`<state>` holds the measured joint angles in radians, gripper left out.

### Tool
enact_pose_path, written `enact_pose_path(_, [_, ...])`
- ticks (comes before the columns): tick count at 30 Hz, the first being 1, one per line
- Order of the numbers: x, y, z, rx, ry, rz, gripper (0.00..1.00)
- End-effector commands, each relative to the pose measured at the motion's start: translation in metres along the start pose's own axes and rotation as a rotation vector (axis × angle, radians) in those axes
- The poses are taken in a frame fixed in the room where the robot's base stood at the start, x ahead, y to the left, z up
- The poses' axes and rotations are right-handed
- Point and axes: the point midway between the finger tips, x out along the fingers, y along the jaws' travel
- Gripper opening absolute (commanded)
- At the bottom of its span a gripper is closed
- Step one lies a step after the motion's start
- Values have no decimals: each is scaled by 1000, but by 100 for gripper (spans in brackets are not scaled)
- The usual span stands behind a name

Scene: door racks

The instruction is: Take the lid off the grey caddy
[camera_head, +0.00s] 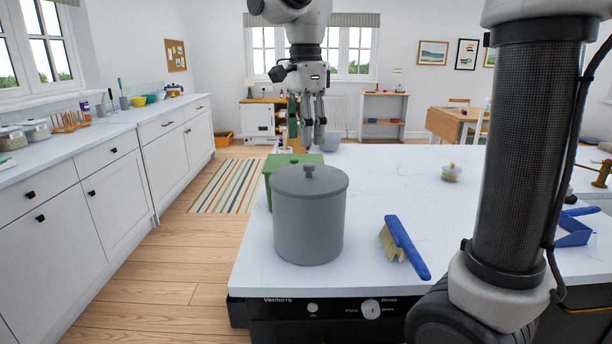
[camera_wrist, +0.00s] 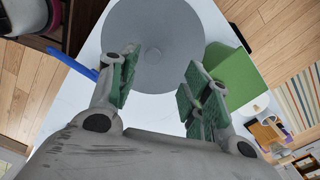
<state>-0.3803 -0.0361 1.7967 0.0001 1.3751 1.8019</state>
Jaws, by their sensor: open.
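The grey caddy (camera_head: 309,225) stands upright near the front left edge of the white counter. My gripper (camera_head: 306,132) is open and empty, pointing down. In the head view it appears above and behind the caddy, apart from the lid. The green-padded fingers also show in the wrist view (camera_wrist: 158,80).
A green box (camera_head: 285,162) stands right behind the caddy. A blue-handled brush (camera_head: 404,247) lies to its right, and a blue dustpan (camera_head: 574,230) is farther right. A small lidded jar (camera_head: 451,173) stands farther back. The counter's middle is clear.

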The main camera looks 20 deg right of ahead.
Motion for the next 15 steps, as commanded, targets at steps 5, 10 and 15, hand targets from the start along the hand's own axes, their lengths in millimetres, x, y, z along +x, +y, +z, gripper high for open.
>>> enact_pose_path(5, [7,2,-1,107,3,9,48])
enact_pose_path(10, [28,4,-1,109,2,8,48])
enact_pose_path(15, [52,10,-4,108,3,8,48])
